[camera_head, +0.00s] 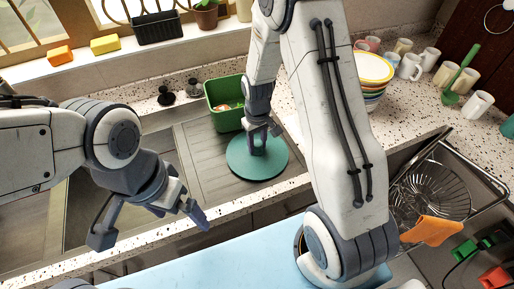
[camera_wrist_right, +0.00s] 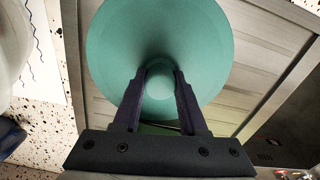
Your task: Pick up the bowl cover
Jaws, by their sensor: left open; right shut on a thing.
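The bowl cover (camera_head: 243,165) is a round teal disc with a raised knob in the middle. In the head view it is over the drainboard area beside the sink; I cannot tell if it touches the surface. My right gripper (camera_head: 258,143) points down over its middle and is shut on the knob. In the right wrist view the cover (camera_wrist_right: 120,45) fills the upper middle, with the fingers (camera_wrist_right: 160,85) on both sides of the knob. My left gripper (camera_head: 152,222) is open and empty, apart from the cover, over the front counter edge.
A green bin (camera_head: 222,108) stands just behind the cover. Stacked colourful bowls (camera_head: 373,72) and several mugs (camera_head: 411,66) stand on the counter at right. Dark small items (camera_head: 166,97) stand at the back.

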